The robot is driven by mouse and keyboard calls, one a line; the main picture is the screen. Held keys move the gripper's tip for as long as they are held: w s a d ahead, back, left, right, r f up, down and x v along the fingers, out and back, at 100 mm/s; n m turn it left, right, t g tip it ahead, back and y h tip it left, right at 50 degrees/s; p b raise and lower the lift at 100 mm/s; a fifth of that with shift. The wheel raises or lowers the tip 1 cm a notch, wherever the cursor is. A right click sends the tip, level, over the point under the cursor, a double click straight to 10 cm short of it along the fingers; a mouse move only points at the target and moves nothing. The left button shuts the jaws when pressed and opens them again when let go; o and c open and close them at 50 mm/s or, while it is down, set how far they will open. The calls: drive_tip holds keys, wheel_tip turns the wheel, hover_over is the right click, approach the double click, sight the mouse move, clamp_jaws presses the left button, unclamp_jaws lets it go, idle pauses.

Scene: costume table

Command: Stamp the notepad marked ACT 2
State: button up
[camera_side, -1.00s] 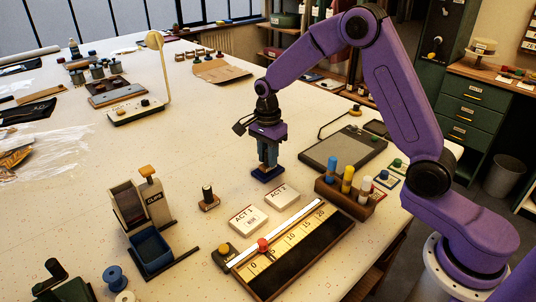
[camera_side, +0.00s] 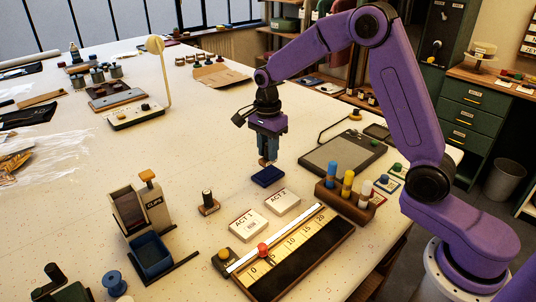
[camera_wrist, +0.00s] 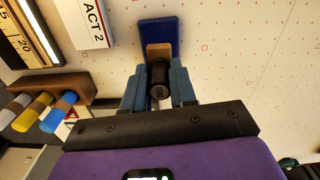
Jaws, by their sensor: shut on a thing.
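My gripper (camera_side: 267,157) is shut on a stamp with a black handle (camera_wrist: 160,78) and a wooden base (camera_wrist: 158,50). The stamp is above the blue ink pad (camera_side: 268,177), with a small gap below it in the side view. The ink pad also shows behind the stamp in the wrist view (camera_wrist: 159,28). The notepad marked ACT 2 (camera_side: 282,201) lies flat just in front of the pad; it is partly visible in the wrist view (camera_wrist: 94,24). The notepad marked ACT 1 (camera_side: 248,225) lies left of it and bears a small mark.
A second black-handled stamp (camera_side: 208,201) stands left of the pads. A ruled board with a red knob (camera_side: 290,255) lies in front. A wooden marker rack (camera_side: 349,198) and a grey tablet (camera_side: 341,154) are at the right. A clip dispenser (camera_side: 145,210) stands left.

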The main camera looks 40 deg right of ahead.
drive_tip(key=shift+r, duration=1.65)
hover_over(286, 202)
drive_tip(key=shift+f, duration=1.1)
drive_tip(key=shift+w+f, duration=0.1)
drive_tip(key=shift+f, duration=1.75)
drive_tip(key=shift+f, duration=0.65)
drive_tip(key=shift+r, duration=0.15)
wheel_tip(286, 202, up, 7)
idle(0.8)
